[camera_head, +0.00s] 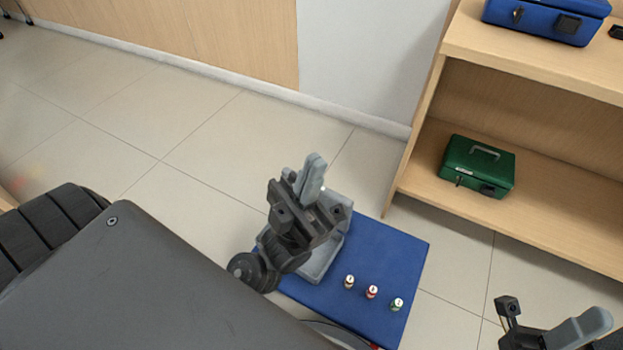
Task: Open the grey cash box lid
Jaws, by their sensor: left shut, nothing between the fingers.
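The grey cash box (325,262) sits on a blue mat (385,250) on the floor. My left gripper and wrist cover much of it; its right side and front edge show, and the position of its lid is hard to tell. My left gripper (309,178) is shut and empty, in front of the box in the picture, with its fingers pointing up past the box's far edge. Contact with the box cannot be made out. My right gripper (585,327) is at the bottom right corner, partly cut off, away from the box; its opening is unclear.
A wooden shelf (550,215) at the right holds a green cash box (478,167) below and a blue cash box (548,20) on top. Tiled floor (190,125) is clear at the left.

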